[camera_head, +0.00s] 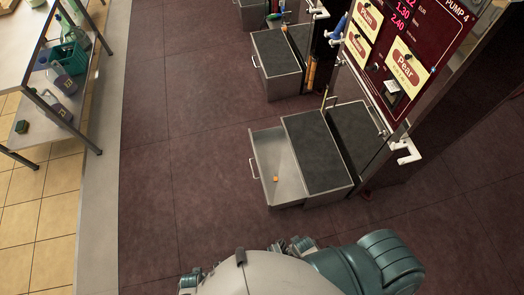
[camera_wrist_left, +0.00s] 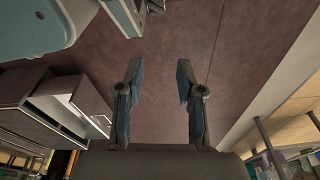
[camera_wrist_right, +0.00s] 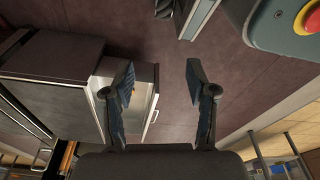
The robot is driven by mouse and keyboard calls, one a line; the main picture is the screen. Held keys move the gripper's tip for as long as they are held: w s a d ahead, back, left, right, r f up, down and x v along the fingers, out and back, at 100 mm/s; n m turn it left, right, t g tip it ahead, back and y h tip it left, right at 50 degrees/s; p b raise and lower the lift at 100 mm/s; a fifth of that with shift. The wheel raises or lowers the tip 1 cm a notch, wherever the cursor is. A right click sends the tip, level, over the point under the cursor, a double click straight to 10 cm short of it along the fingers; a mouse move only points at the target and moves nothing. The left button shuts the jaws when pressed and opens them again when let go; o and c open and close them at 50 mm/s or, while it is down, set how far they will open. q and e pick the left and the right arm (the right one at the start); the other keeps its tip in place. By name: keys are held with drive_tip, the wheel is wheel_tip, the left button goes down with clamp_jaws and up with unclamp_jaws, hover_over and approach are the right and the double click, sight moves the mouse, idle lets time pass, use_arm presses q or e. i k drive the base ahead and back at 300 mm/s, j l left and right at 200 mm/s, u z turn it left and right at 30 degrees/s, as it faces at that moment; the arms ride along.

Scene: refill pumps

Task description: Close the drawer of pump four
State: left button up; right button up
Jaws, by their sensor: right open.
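Pump four (camera_head: 420,45) is the dark red unit marked PUMP 4 at the upper right of the head view. Its drawer (camera_head: 263,150) is pulled out to the left from under a dark-topped step (camera_head: 318,150). A handle is on its front, and a small orange object (camera_head: 276,179) lies inside. The open drawer also shows in the right wrist view (camera_wrist_right: 143,95), beyond and left of the fingers. My right gripper (camera_wrist_right: 160,75) is open and empty, apart from the drawer. My left gripper (camera_wrist_left: 158,75) is open and empty over the floor. Neither gripper's fingers show clearly in the head view.
Another step unit (camera_head: 277,62) with a handle stands farther back, by the neighbouring pump. A metal shelf (camera_head: 60,110) with bottles and a green basket (camera_head: 70,57) stands at the left. The dark tiled floor (camera_head: 190,130) left of the drawer is clear.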

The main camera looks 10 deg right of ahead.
sight(272, 152)
drive_tip(key=j+z, duration=1.1)
drive_tip(key=k+j, duration=0.05)
drive_tip(key=j, duration=0.05)
